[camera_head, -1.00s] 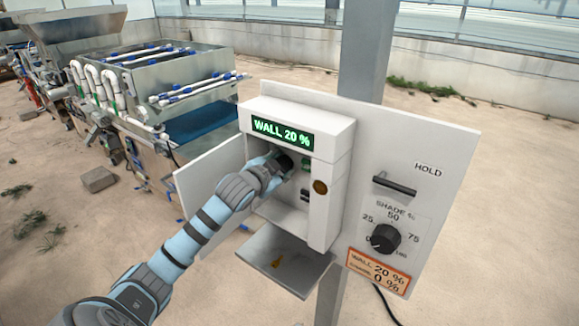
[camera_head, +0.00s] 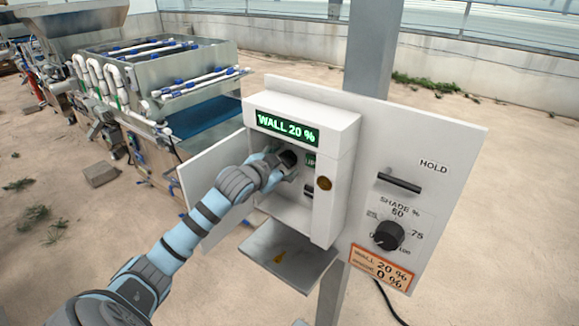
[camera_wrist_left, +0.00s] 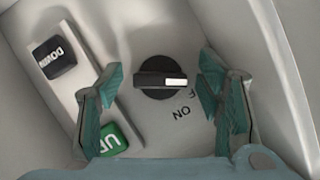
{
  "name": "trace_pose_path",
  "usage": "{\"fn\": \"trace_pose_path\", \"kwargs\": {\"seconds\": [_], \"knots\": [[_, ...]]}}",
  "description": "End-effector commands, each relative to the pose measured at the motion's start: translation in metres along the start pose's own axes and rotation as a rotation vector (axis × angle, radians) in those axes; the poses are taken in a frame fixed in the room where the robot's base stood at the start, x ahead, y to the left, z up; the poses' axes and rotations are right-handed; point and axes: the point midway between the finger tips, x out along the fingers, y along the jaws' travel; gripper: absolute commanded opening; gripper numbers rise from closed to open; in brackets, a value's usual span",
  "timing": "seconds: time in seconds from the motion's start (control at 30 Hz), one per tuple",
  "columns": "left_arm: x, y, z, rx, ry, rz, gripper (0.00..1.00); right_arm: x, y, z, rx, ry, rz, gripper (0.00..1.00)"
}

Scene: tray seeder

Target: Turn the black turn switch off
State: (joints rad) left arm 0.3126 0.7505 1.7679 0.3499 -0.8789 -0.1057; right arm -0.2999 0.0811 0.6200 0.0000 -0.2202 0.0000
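The black turn switch (camera_wrist_left: 150,80) sits on a grey panel inside the open white box (camera_head: 339,130). In the left wrist view its bar lies level, with its white mark toward the right finger. The ON label is below right of it; another label, with only an F readable, is partly hidden by that finger. My left gripper (camera_wrist_left: 160,90) is open, with one teal finger on each side of the switch and gaps between. In the head view my left gripper (camera_head: 278,167) reaches into the box and partly covers the switch. My right gripper is out of view.
The green UP button (camera_wrist_left: 115,140) and black DOWN button (camera_wrist_left: 54,61) are beside the left finger. The box display (camera_head: 287,127) reads WALL 20 %. A shade dial (camera_head: 388,235) and HOLD handle (camera_head: 400,183) are on the board at right. The box door (camera_head: 210,185) hangs open at left.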

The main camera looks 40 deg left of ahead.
Motion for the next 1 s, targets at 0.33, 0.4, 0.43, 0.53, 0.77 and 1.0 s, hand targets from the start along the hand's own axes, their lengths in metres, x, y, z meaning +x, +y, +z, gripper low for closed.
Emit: {"fn": "trace_pose_path", "kwargs": {"seconds": [0.33, 0.4, 0.43, 0.53, 0.77, 1.0], "knots": [[-0.023, -0.001, -0.001, 0.009, 0.005, -0.001, 0.6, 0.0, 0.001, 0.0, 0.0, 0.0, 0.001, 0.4], [-0.04, -0.002, 0.0, 0.012, 0.002, -0.002, 0.6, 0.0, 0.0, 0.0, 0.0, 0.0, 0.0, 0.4], [-0.047, -0.001, 0.0, 0.012, 0.002, 0.0, 0.6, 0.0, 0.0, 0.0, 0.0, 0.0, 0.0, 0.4], [-0.064, -0.002, 0.001, 0.009, 0.0, -0.002, 0.6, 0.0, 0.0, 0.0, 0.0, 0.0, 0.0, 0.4], [-0.074, -0.001, 0.0, -0.001, 0.003, 0.001, 0.6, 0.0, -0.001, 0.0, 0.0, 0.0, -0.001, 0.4], [-0.074, -0.001, 0.0, -0.001, 0.003, 0.001, 0.6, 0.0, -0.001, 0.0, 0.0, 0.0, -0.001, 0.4]]}}
